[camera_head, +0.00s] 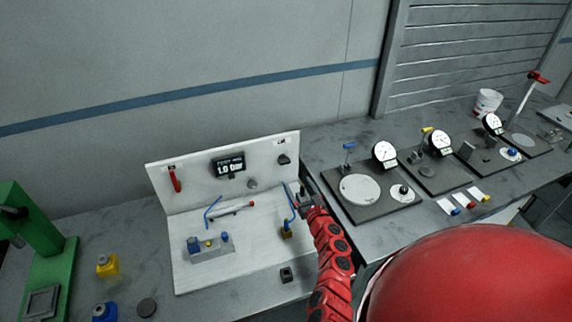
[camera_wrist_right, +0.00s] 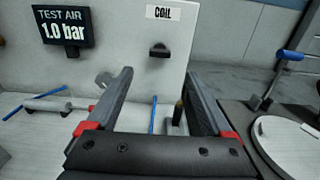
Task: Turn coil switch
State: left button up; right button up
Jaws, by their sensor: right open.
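The coil switch (camera_head: 284,159) is a small dark knob high on the right of the white panel. In the right wrist view the coil switch (camera_wrist_right: 160,50) sits below a "COIL" label (camera_wrist_right: 164,12), ahead of my fingers. My right gripper (camera_head: 300,192) is in front of the panel's right side, below and apart from the switch. In the right wrist view the right gripper (camera_wrist_right: 158,85) is open, with nothing held between its fingers. My left gripper is in neither view.
A display (camera_head: 229,166) reading 1.0 bar and a red lever (camera_head: 174,180) are on the panel. Blue tubes and a brass-coloured fitting (camera_head: 286,232) stand near my right arm. A plate with a dial gauge (camera_head: 384,153) is to the right. A green press (camera_head: 40,250) is at left.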

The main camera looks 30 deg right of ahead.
aim_at(286, 163)
jog(key=shift+b+x, duration=4)
jog(key=shift+x, duration=2.25)
jog(key=shift+f, duration=0.1)
grip_shut()
